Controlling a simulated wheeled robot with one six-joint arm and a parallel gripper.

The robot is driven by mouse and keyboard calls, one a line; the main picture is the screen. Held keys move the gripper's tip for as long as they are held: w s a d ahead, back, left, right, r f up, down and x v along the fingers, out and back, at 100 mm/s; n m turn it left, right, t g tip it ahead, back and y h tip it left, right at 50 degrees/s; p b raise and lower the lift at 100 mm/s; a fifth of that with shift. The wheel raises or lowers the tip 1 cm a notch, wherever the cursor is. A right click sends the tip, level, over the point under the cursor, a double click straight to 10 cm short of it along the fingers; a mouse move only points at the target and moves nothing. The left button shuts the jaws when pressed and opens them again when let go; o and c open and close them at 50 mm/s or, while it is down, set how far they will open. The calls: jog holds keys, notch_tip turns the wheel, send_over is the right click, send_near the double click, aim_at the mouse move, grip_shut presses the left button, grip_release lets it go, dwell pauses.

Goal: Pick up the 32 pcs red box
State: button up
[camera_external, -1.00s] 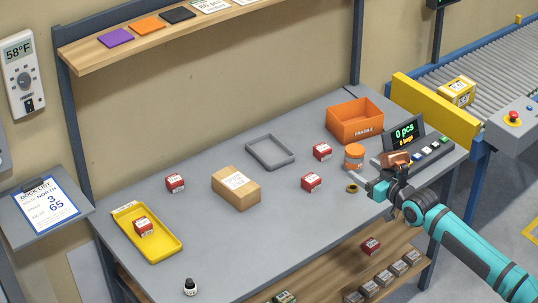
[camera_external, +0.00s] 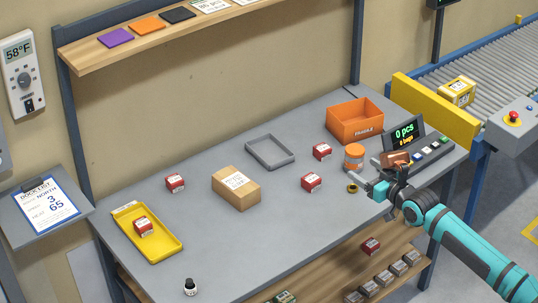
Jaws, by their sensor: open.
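Several small red boxes with white labels are in view, and the print is too small to tell which says 32 pcs. One red box (camera_external: 175,183) stands on the table at left. Another red box (camera_external: 144,226) sits in the yellow tray (camera_external: 162,252). Two more stand right of centre, a nearer red box (camera_external: 311,182) and a farther red box (camera_external: 322,151). One red box (camera_external: 370,246) is on the lower shelf. My gripper (camera_external: 371,189) is open and empty over the table's right side, right of the nearer red box and apart from it.
A brown carton (camera_external: 236,187) and an empty grey tray (camera_external: 270,152) occupy the middle. An orange jar (camera_external: 354,157), a tape roll (camera_external: 352,188), an orange bin (camera_external: 354,121) and a counter display (camera_external: 404,133) crowd the right. A small dark bottle (camera_external: 190,287) stands at front left.

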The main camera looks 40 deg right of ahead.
jog(key=g, duration=1.7)
send_over(323, 147)
notch_tip(323, 147, down, 11)
jog(key=shift+m, duration=0.4)
jog(key=f, duration=1.1)
jog(key=shift+w+a+f, duration=0.25)
jog(key=shift+a+f, duration=0.1)
jog(key=shift+f, duration=0.05)
jog(key=shift+s+d+f, duration=0.1)
jog(key=shift+d+f, duration=0.05)
jog(key=shift+f, duration=1.2)
jog(key=shift+s+d+f, duration=0.1)
jog(key=shift+f, duration=1.2)
jog(key=c, duration=1.1)
